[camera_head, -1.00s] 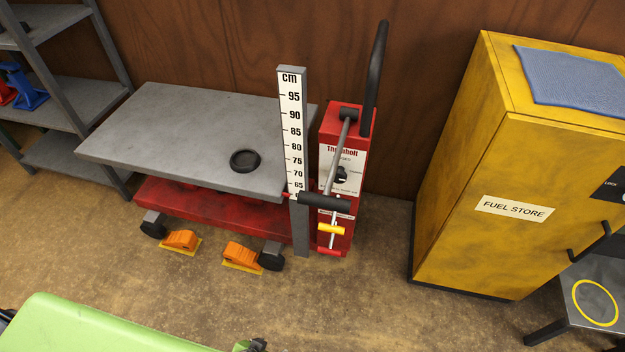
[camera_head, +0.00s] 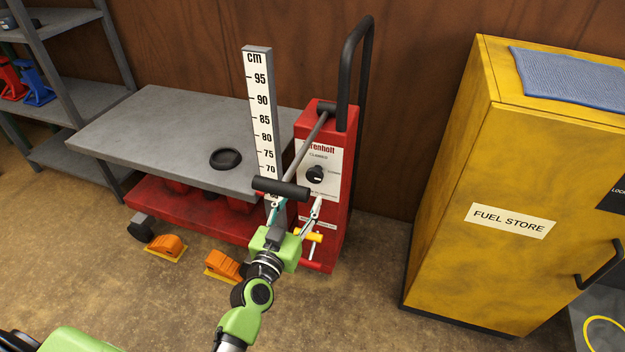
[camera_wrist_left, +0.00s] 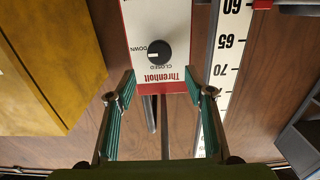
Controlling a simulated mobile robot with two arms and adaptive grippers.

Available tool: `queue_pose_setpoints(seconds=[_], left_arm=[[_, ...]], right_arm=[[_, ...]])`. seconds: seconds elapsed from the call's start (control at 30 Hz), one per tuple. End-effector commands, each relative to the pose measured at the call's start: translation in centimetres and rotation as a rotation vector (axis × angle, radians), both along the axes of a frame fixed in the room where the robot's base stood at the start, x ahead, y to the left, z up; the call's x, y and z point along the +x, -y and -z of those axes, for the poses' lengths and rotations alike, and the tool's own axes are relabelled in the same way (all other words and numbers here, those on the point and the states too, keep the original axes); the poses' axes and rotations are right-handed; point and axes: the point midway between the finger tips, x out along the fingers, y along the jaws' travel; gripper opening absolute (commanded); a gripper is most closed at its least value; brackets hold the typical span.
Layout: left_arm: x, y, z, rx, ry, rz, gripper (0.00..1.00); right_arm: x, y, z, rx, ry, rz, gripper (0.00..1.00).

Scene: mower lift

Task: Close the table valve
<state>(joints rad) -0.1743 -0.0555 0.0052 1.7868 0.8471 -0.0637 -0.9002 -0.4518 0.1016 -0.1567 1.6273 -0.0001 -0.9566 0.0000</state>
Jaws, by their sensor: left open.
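The table valve is a black round knob (camera_head: 315,174) on the white panel of the red pump cabinet (camera_head: 342,190). In the left wrist view the knob (camera_wrist_left: 159,53) appears upside down, and its white mark points toward the word DOWN. CLOSED is printed beside the knob. My left gripper (camera_head: 293,207) is in front of the cabinet, below the knob, open and empty. In the left wrist view its fingers (camera_wrist_left: 168,91) are spread apart with the knob beyond them, not touching it. My right gripper is not in view.
A black-gripped pump handle (camera_head: 281,189) crosses near my left gripper. The cm scale (camera_head: 259,110) and grey lift table (camera_head: 165,135) stand left. A black push bar (camera_head: 366,75) rises behind the cabinet. The yellow fuel store (camera_head: 515,190) is at right, with clear floor between.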

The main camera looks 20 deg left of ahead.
Motion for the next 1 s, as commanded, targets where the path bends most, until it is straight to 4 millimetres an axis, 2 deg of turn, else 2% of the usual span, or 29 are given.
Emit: queue_pose_setpoints(seconds=[0.03,0.2,0.5,0.67,0.93,1.0], left_arm=[[1.2,0.1,-0.1,-0.002,0.003,0.000,0.48],[4.4,0.2,0.0,-0.002,0.002,0.001,0.48],[8.4,0.3,0.1,-0.001,0.000,0.001,0.48],[9.1,0.4,0.1,-0.001,-0.001,0.002,0.48],[9.2,0.4,0.1,0.000,-0.002,0.002,0.48],[9.2,0.4,0.1,0.000,-0.002,0.001,0.30]], right_arm=[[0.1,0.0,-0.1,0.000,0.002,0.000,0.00],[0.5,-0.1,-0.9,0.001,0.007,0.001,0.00],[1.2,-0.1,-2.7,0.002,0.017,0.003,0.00],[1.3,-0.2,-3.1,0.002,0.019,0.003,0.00],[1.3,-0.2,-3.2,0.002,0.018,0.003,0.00],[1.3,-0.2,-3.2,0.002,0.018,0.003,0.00]])
